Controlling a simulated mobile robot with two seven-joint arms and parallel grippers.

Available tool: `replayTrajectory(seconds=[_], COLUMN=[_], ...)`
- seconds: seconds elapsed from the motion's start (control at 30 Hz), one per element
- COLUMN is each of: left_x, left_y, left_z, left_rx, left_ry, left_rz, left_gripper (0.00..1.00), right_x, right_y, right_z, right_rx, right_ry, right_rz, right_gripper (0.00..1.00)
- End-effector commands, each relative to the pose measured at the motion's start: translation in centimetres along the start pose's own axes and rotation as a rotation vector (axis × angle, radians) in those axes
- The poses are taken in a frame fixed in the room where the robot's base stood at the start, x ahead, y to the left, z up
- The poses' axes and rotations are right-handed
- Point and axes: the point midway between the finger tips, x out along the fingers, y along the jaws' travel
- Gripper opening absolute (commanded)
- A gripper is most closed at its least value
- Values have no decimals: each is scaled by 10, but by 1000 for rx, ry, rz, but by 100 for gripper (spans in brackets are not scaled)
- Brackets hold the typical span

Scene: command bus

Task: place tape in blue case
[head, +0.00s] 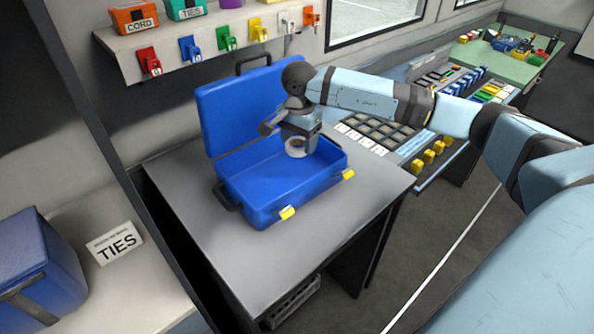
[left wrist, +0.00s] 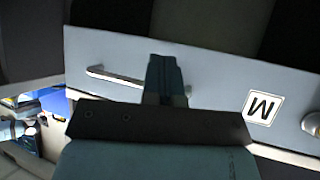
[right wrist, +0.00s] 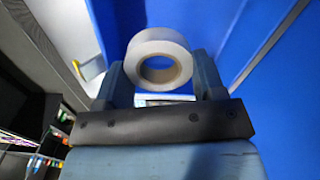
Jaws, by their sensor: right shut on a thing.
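The blue case (head: 262,200) lies open on the grey table, its lid (head: 235,108) raised at the back. A white roll of tape (head: 295,153) is between the fingers of my right gripper (head: 300,140), over the open case. In the right wrist view the tape (right wrist: 160,48) shows as a white ring with a brown core, between the two fingertips (right wrist: 160,80). I cannot tell whether the tape touches the case. The left gripper (left wrist: 166,78) shows only in the left wrist view, with its fingers together and nothing seen between them.
The grey table (head: 240,265) has free room in front of the case. A shelf (head: 200,50) with labelled bins and coloured hooks is behind. A console (head: 385,130) with buttons stands to the right. A TIES sign (head: 115,243) and a blue bag (head: 40,265) sit at left.

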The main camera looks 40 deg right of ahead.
Motion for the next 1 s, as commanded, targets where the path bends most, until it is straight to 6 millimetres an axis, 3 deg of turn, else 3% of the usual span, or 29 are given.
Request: replayTrajectory(seconds=[0.1,0.3,0.47,0.73,1.0], left_x=[-2,-2,-2,-4,-4], left_y=[0,0,0,1,1], left_z=[-2,-2,-3,-7,-8], left_rx=[3,6,7,8,8], left_ry=[0,0,1,5,10], left_rz=[-1,-1,0,1,1], left_gripper=[0,0,0,0,0], right_x=[31,62,72,108,110], right_y=[1,0,0,0,0], right_z=[1,0,0,0,0], right_rx=[0,0,0,1,0], right_ry=[-2,-1,0,-1,0], right_rz=[4,1,0,2,0], right_gripper=[40,40,40,40,40])
